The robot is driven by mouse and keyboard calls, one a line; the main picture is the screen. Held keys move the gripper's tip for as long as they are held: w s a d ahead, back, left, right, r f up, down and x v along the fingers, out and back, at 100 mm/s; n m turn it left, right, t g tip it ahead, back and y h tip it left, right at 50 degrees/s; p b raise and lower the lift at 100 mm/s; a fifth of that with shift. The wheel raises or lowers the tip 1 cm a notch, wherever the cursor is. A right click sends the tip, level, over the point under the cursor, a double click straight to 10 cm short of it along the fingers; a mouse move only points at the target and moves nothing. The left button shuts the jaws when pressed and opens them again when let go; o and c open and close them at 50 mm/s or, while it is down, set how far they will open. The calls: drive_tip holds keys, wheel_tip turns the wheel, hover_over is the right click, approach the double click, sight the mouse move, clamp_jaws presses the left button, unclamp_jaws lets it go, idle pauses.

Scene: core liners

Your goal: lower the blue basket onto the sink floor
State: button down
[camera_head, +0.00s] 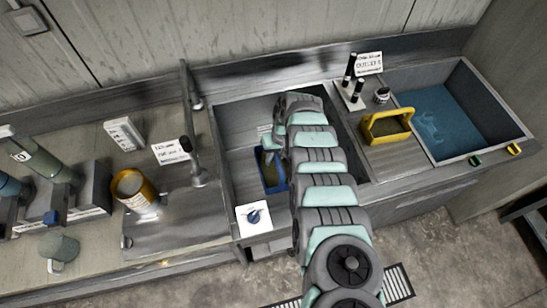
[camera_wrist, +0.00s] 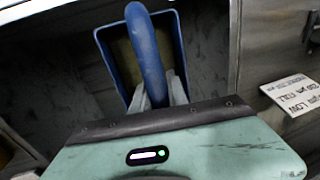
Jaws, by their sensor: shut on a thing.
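The blue basket (camera_head: 270,182) is inside the left, dry sink (camera_head: 240,130) in the head view, partly hidden behind my arm. In the wrist view the blue basket (camera_wrist: 112,65) has an upright blue handle and a tan inside. My gripper (camera_wrist: 160,88) is shut on the handle, with one grey finger on each side of it. The sink floor (camera_wrist: 60,80) shows dark grey around the basket. I cannot tell whether the basket touches the floor.
A right-hand basin (camera_head: 465,105) holds blue liquid. A tap post (camera_head: 190,130) rises at the left sink edge. An orange-rimmed container (camera_head: 135,190) stands on the left counter.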

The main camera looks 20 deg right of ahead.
wheel_tip(320, 180, down, 38)
drive_tip(key=b, duration=3.6)
drive_tip(key=shift+w+f+b, duration=0.1)
drive_tip(key=shift+f+b, duration=0.65)
drive_tip(key=shift+b, duration=0.1)
drive_tip(key=shift+f, duration=0.1)
drive_tip(key=shift+s+a+f+b, duration=0.25)
drive_tip(key=shift+s+f+b, duration=0.2)
drive_tip(key=shift+f, duration=0.35)
drive_tip(key=c, duration=1.2)
unclamp_jaws()
drive_tip(key=shift+s+a+f, duration=0.15)
drive_tip(key=shift+s+f, duration=0.1)
drive_tip(key=shift+f, duration=0.1)
wheel_tip(320, 180, up, 11)
drive_tip(key=w+d+p, duration=0.1)
drive_tip(key=d+p, duration=0.1)
drive_tip(key=p, duration=0.7)
drive_tip(key=shift+w+d+f, duration=0.15)
drive_tip(key=shift+w+d, duration=0.1)
drive_tip(key=shift+p, duration=0.35)
